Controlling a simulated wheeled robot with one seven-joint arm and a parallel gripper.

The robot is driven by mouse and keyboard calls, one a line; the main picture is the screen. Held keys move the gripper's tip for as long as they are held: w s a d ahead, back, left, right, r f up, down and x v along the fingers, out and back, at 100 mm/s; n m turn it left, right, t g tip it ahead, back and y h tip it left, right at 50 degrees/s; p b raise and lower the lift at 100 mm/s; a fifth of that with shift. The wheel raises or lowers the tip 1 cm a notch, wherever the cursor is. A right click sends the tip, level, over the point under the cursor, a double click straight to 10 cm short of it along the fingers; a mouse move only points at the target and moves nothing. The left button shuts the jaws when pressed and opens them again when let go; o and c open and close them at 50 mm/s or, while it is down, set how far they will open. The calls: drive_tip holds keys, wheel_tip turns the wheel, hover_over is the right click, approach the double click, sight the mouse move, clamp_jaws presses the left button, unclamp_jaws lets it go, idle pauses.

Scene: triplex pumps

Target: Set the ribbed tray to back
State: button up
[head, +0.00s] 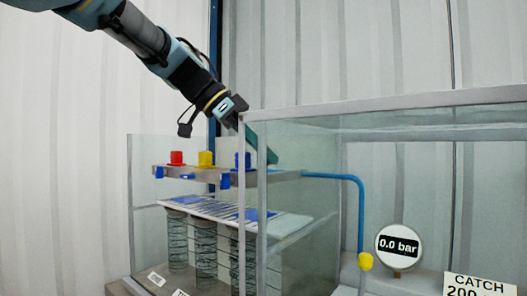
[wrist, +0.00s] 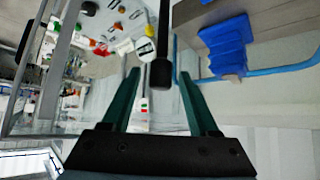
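A flat striped blue-and-white piece (head: 213,209) lies below the coloured caps inside the clear enclosure; it may be the ribbed tray, but I cannot tell for sure. My gripper (head: 268,152) hangs above the right end of the pump block, near the blue cap (head: 243,160). In the wrist view my gripper (wrist: 158,76) has its two green fingers spread apart. A dark rod (wrist: 162,45) shows between and beyond the fingers, with no visible contact. A blue ribbed block (wrist: 227,45) is to the right of the fingers.
A clear panel with a pale frame edge (head: 400,101) stands close to my gripper. A red cap (head: 177,157) and a yellow cap (head: 206,158) stand on the block. A blue pipe (head: 359,205) runs down at right, near a round gauge (head: 399,246) reading 0.0 bar.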

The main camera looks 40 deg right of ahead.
clamp_jaws()
idle(1.2)
